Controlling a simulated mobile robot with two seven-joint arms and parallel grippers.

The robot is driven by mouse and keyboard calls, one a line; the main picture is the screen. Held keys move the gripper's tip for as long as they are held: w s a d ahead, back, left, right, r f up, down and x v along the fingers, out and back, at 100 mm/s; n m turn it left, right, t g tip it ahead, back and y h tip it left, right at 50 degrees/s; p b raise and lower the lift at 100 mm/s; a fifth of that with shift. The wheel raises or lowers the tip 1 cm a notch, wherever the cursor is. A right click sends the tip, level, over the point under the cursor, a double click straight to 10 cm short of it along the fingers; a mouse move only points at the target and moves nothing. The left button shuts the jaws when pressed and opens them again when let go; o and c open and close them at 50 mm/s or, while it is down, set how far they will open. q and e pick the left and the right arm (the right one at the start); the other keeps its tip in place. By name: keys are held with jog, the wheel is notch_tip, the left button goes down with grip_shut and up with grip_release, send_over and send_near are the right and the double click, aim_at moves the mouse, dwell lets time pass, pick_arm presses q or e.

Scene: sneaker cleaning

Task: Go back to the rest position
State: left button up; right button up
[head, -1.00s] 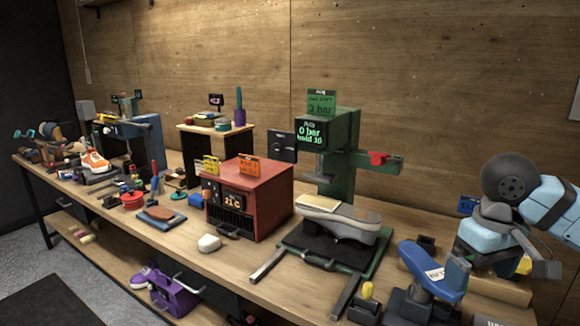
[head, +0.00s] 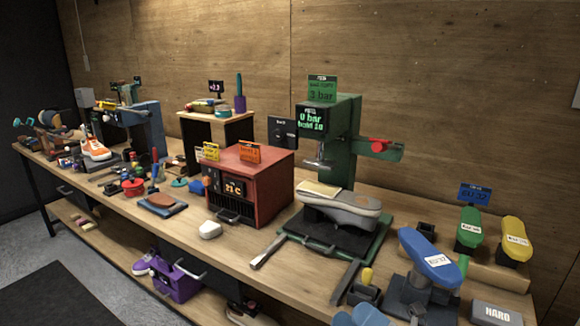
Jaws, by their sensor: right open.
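A small light-blue part of my right arm with its gripper (head: 366,316) shows at the bottom edge in the head view, right of the middle, mostly cut off by the frame. Nothing is seen held in it, and it is in front of the bench (head: 225,262). My left gripper is not in view. The sole-up grey shoe (head: 342,208) lies on the black bed of the green press (head: 340,135), apart from my gripper.
A blue shoe form (head: 430,256) on a dark stand is nearest on the right. Green (head: 469,228) and yellow (head: 515,238) forms stand behind it. A red heater box (head: 250,185) and an orange sneaker (head: 94,150) are farther left. Purple shoes and a bag (head: 178,281) sit on the lower shelf.

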jog(key=d+f+m+t+h, duration=0.45)
jog(key=f+m+h, duration=0.55)
jog(key=m, duration=0.6)
jog(key=s+d+f+m+g+h, duration=0.2)
jog(key=s+f+m+g+h, duration=0.1)
jog(key=s+f+m, duration=0.5)
jog(key=s+d+f+m+g+h, duration=0.1)
jog(key=s+f+m+g+h, duration=0.3)
jog(key=f+m, duration=0.5)
pick_arm(q)
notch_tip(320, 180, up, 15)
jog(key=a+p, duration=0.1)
jog(key=p, duration=1.7)
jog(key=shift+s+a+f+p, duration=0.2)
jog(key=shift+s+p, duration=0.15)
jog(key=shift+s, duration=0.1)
pick_arm(e)
notch_tip(320, 180, up, 13)
jog(key=s+d+n, duration=0.1)
jog(key=s+n, duration=0.1)
jog(key=shift+s+d+n+y, duration=0.2)
jog(key=shift+d+n+y, duration=0.1)
jog(key=shift+d, duration=0.05)
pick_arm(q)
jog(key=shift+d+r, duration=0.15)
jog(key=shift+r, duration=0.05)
